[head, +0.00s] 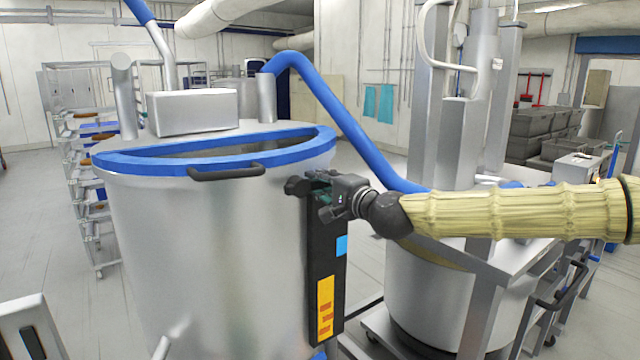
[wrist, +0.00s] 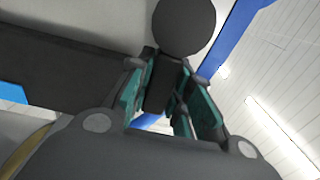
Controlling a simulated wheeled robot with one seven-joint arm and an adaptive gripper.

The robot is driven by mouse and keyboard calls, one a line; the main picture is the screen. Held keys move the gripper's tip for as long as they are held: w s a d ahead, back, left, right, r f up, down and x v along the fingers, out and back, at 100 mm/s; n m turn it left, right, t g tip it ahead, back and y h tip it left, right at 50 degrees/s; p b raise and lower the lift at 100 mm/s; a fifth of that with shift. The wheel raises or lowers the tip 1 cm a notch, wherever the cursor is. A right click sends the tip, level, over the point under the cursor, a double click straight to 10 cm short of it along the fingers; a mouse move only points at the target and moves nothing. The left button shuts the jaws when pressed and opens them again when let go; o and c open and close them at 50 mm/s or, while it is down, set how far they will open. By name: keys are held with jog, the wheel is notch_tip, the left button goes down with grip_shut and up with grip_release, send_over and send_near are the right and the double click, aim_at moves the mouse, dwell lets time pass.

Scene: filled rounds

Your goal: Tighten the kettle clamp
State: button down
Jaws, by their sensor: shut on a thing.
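The large steel kettle (head: 200,260) with a blue rim stands at left, its front half open. The kettle clamp, a dark round knob (head: 297,186) on a short stem, sits near the top of the kettle's right side. It also shows large in the wrist view as a dark disc (wrist: 184,25). My gripper (head: 318,183) reaches in from the right. Its green-padded fingers (wrist: 160,95) are shut on the dark stem below the disc. The fingers hide part of the stem and where it joins the kettle.
A black control panel (head: 326,280) with yellow and blue labels hangs just below my gripper. A blue hose (head: 345,125) arches behind it. A second steel vessel (head: 440,300) on a wheeled frame stands under my arm. Rack shelving (head: 85,150) is at left; grey crates (head: 540,125) are at back right.

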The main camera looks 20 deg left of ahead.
aim_at(296, 160)
jog(key=n+b, duration=0.1)
jog(key=r+n+b, duration=0.1)
jog(key=n+b, duration=0.1)
jog(key=shift+s+a+r+n+b, duration=0.15)
jog(key=shift+r+n+b, duration=0.1)
jog(key=shift+n+b, duration=0.15)
jog(key=n+b, duration=0.1)
jog(key=r+n, duration=0.1)
jog(key=shift+s+a+r+n+b, duration=0.15)
jog(key=shift+s+n+b, duration=0.1)
jog(key=shift+n+b, duration=0.15)
jog(key=n+b, duration=0.1)
jog(key=n, duration=0.1)
jog(key=s+a+r+n+b, duration=0.1)
jog(key=n+b, duration=0.1)
jog(key=shift+s+r+n, duration=0.1)
jog(key=shift+r+n, duration=0.1)
jog(key=shift+n, duration=0.1)
jog(key=shift+s+a+r+n+b, duration=0.2)
jog(key=shift+n+b, duration=0.15)
jog(key=shift+n, duration=0.3)
jog(key=shift+s+a+r+n+b, duration=0.15)
jog(key=shift+s+n+b, duration=0.15)
jog(key=shift+n, duration=0.3)
jog(key=shift+s+a+r+n+b, duration=0.15)
jog(key=shift+n+b, duration=0.2)
jog(key=shift+n, duration=0.3)
jog(key=shift+f, duration=0.1)
jog(key=c, duration=1.3)
grip_release()
